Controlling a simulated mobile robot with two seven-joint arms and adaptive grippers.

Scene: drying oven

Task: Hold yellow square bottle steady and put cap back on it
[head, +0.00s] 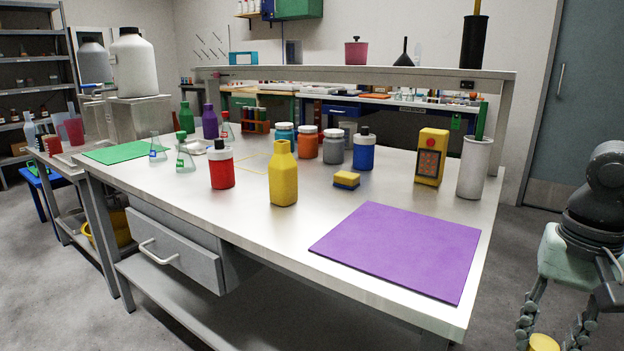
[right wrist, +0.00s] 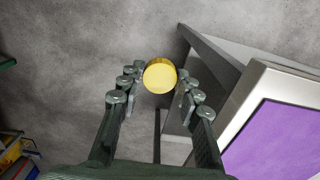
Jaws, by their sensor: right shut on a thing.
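The yellow square bottle (head: 283,180) stands upright and uncapped on the near part of the metal workbench in the head view. My right gripper (head: 551,340) is at the lower right, off the right side of the bench and well away from the bottle. It is shut on the round yellow cap (head: 543,343), which is partly cut off by the frame's bottom edge. In the right wrist view the cap (right wrist: 160,76) sits between the fingertips, above the grey floor. My left gripper is in neither view.
A purple mat (head: 400,248) lies on the bench's near right. A red bottle (head: 221,166) is left of the yellow one; a yellow sponge (head: 346,180) and blue bottle (head: 363,152) are to its right. The bench top before the bottle is clear.

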